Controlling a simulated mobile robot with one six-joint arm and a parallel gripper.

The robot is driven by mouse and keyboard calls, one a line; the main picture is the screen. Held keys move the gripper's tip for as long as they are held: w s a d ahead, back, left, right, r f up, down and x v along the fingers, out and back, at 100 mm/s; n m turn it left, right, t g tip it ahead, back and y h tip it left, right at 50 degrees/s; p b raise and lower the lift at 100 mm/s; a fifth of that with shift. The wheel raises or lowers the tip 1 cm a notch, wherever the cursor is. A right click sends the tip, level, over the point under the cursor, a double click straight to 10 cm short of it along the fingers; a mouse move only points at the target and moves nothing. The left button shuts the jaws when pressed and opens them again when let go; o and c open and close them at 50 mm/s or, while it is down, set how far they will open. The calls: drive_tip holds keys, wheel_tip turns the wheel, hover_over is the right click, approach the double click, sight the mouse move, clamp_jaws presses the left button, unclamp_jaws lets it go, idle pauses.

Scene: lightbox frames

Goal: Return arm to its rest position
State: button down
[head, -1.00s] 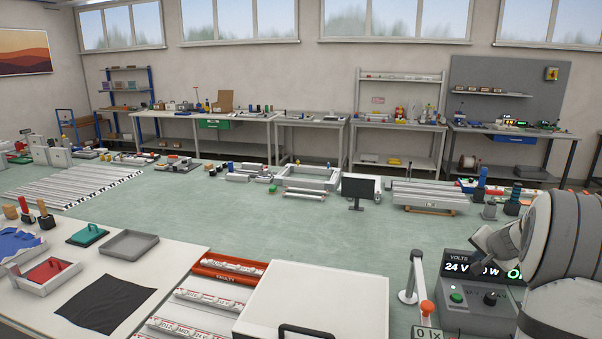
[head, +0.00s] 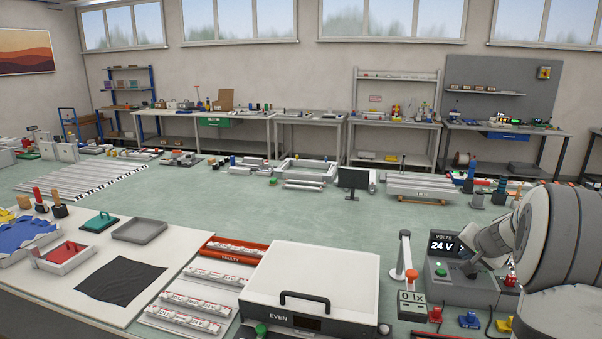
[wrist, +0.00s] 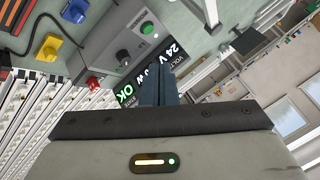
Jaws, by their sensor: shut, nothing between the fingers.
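My arm shows at the right edge of the head view, its grey links bent beside the volts box (head: 462,272). In the wrist view my gripper (wrist: 158,75) has its dark fingers together with nothing between them. The fingers stand in front of the box's display, which reads 24 V and OK in the wrist view (wrist: 125,92). In the head view the arm hides part of that display, and the fingertips cannot be made out there.
A white case with a black handle (head: 330,262) stands at the front middle. Left of it are a red faulty rack (head: 222,257), rows of labelled tubes, a black cloth (head: 120,284) and a grey tray (head: 140,230). A monitor (head: 354,179) stands behind.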

drive_tip(key=s+a+f+n+g+y+b, duration=0.1)
drive_tip(key=s+a+n+b, duration=0.15)
drive_tip(key=s+a, duration=0.55)
drive_tip(key=s+a+f+n+g+y+b, duration=0.1)
drive_tip(key=s+a+n+g+b, duration=0.3)
drive_tip(key=a, duration=0.9)
drive_tip(key=s+a+f+n+b, duration=0.1)
drive_tip(key=s+a+f, duration=0.2)
drive_tip(key=s, duration=0.7)
drive_tip(key=s+a+f+n+g+h+b, duration=0.1)
drive_tip(key=s+a+f, duration=0.3)
drive_tip(key=s, duration=0.7)
drive_tip(key=shift+s+n, duration=0.15)
drive_tip(key=shift+n, duration=0.5)
